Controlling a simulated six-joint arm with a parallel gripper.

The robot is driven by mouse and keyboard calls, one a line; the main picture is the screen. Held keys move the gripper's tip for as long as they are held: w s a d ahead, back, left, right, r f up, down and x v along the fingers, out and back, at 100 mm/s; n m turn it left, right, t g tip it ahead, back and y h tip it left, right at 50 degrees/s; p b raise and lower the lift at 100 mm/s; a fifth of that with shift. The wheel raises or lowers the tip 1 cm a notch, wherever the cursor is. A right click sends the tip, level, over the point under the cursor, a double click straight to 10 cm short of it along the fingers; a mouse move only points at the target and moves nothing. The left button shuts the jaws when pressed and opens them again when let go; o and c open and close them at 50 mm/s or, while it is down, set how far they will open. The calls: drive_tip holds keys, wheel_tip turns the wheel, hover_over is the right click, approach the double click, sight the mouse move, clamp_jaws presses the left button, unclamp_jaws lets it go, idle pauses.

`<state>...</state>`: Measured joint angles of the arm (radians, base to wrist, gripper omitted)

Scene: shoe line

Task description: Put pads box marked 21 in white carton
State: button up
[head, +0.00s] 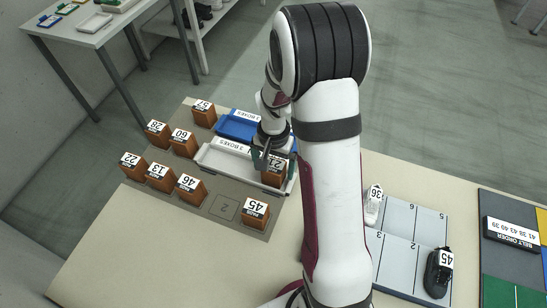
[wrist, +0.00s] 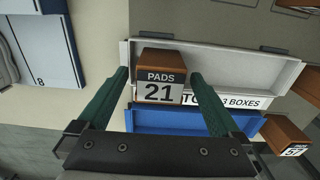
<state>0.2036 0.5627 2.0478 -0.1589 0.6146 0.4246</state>
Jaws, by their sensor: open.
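The pads box marked 21 (head: 274,176) is brown with a white label on top. It stands upright at the right end of the white carton (head: 226,170), within its walls. In the wrist view the box (wrist: 160,66) shows at the left end of the white carton (wrist: 285,72). My gripper (head: 269,157) is directly over the box. Its green fingers (wrist: 159,74) are open, one on each side of the box, with gaps showing. The fingers and arm hide part of the carton in the head view. The rest of the carton looks empty.
A blue carton (head: 236,127) lies beside the white one. Several other numbered brown boxes stand around, including 45 (head: 256,213), 46 (head: 190,187) and 57 (head: 203,113). Shoes stand on a numbered grey board (head: 398,262) at the right.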

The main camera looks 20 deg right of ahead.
wheel_tip(320, 180, up, 12)
drive_tip(key=s+a+r+n+y, duration=0.1)
drive_tip(key=s+a, duration=0.4)
drive_tip(key=s, duration=0.6)
drive_tip(key=s+a+r+n, duration=0.2)
drive_tip(key=s+a+r, duration=0.2)
drive_tip(key=s, duration=0.6)
drive_tip(key=shift+s+a+y, duration=0.4)
drive_tip(key=shift+a, duration=0.45)
